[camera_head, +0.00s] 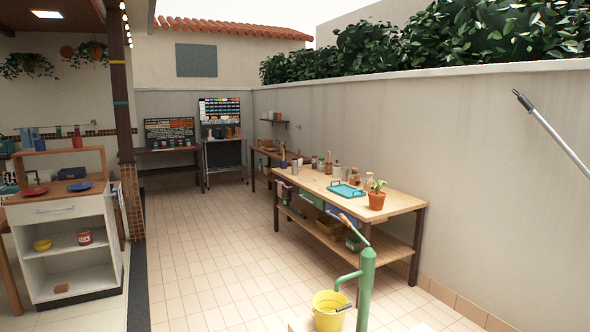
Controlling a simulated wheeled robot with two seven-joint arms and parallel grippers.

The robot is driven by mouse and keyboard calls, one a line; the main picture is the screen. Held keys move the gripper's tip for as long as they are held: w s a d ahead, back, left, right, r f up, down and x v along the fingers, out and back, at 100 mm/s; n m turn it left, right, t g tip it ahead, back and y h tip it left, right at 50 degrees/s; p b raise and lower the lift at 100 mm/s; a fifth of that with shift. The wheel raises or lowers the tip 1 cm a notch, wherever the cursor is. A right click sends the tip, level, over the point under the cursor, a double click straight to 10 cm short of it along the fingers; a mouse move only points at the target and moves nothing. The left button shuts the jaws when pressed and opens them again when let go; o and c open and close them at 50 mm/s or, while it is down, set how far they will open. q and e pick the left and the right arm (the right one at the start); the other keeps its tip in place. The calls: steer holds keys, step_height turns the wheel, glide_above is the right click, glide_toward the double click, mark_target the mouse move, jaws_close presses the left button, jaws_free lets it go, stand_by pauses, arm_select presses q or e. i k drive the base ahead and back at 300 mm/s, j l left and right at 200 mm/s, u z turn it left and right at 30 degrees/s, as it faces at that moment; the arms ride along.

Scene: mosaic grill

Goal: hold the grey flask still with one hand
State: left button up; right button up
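A small grey metallic cylinder (295,168) stands upright near the left end of the wooden table (397,202), and it may be the grey flask. It is too small here to be sure. Several small jars and bottles stand on the same table to its right. Neither of my grippers is in view, and nothing is seen touching the cylinder.
A turquoise tray (347,191) and a potted plant (376,196) are on the table. A green hand pump (366,285) and yellow bucket (329,311) stand in front. A white cabinet (65,235) is at left. The tiled floor (205,245) between is clear.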

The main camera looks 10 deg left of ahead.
mark_target(294, 163)
steer(key=i+j+u, duration=0.6)
steer(key=i, duration=0.25)
steer(key=i+j+u, duration=0.1)
steer(key=i+u, duration=0.2)
steer(key=i, duration=0.15)
steer(key=i+u, duration=0.3)
steer(key=i, duration=0.15)
steer(key=i+j+z, duration=0.15)
steer(key=i, duration=1.7)
steer(key=i+l+z, duration=0.1)
steer(key=i+z, duration=0.3)
steer(key=i, duration=0.2)
steer(key=i+j+z, duration=0.1)
steer(key=i+z, duration=0.25)
steer(key=i, duration=0.25)
steer(key=i+j+z, duration=0.4)
steer(key=i, duration=0.2)
steer(key=i+l+z, duration=0.25)
steer(key=i, duration=0.4)
steer(key=i+z, duration=0.3)
steer(key=i, duration=0.35)
